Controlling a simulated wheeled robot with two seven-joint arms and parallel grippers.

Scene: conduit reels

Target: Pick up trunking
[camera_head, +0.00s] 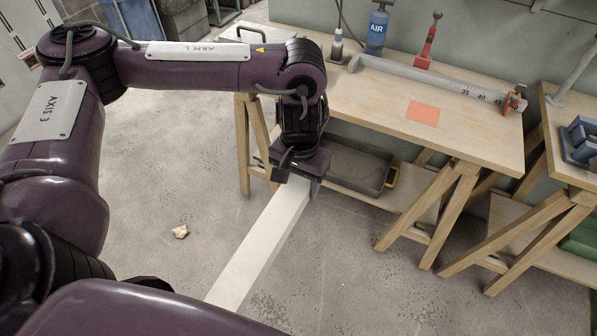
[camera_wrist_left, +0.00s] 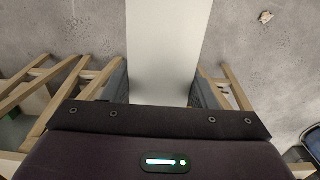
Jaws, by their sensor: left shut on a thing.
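The trunking (camera_head: 262,247) is a long, straight, off-white length with a flat top face. In the head view it runs from my left gripper (camera_head: 297,184) down and to the left, above the concrete floor, and its near end is hidden behind my own arm. My left gripper is shut on it near its far end, in front of the workbench. In the left wrist view the trunking (camera_wrist_left: 168,45) passes up between the two fingers (camera_wrist_left: 160,90), with one finger on each side. My right gripper is in neither view.
A wooden workbench (camera_head: 455,128) stands just beyond the gripper, with a grey rule, a blue air bottle (camera_head: 377,30), a red tool (camera_head: 427,45) and an orange square on top. A grey tray (camera_head: 352,168) sits on its lower shelf. A second bench stands right. A crumpled scrap (camera_head: 181,231) lies on open floor.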

